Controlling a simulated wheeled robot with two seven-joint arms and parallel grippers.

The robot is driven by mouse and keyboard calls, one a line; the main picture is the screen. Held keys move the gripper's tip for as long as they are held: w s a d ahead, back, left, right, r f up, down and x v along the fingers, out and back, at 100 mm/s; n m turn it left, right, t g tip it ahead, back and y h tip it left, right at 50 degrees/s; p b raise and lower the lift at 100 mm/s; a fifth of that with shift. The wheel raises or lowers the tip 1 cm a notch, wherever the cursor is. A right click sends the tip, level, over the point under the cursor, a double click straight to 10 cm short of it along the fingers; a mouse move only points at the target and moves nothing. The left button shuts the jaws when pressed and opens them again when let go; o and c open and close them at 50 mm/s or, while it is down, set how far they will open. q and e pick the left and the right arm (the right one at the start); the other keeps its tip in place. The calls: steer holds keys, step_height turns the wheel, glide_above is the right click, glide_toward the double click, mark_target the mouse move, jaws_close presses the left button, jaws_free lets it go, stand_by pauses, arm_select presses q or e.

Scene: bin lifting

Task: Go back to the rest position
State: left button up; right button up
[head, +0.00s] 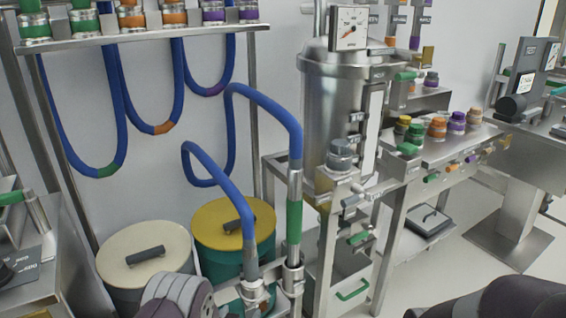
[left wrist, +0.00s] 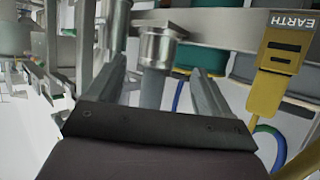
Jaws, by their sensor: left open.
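My left gripper (left wrist: 160,72) is open in the left wrist view, with its two grey fingers apart. A metal pipe end (left wrist: 160,45) shows between and beyond the fingers. I cannot tell whether the fingers touch it. In the head view, part of my left arm shows at the bottom, left of the middle, near the metal pipe fittings (head: 292,275); its fingers are not clear there. Part of my right arm shows at the bottom right, and its gripper is out of view.
A cream-lidded drum (head: 125,245) and a yellow-lidded drum (head: 215,212) stand close by. Blue hoses (head: 270,105) hang above. A steel tank (head: 325,110) and a bench with coloured caps (head: 440,150) stand to the right. A yellow EARTH clamp (left wrist: 272,58) is near the left gripper.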

arm_select(q)
steer(key=s+f+g, duration=0.3)
steer(key=s+g, duration=0.1)
steer(key=s+a+r+n+g+y, duration=0.1)
steer(key=s+a+r+g, duration=0.1)
steer(key=s+r+g, duration=0.65)
steer(key=s+a+r+g+y, duration=0.1)
steer(key=s+a+r, duration=0.35)
steer(key=s, duration=0.85)
step_height(320, 180, up, 25)
steer(key=w+d+t+p, duration=0.1)
steer(key=p, duration=2)
steer(key=shift+w+d, duration=0.2)
steer(key=shift+w, duration=0.2)
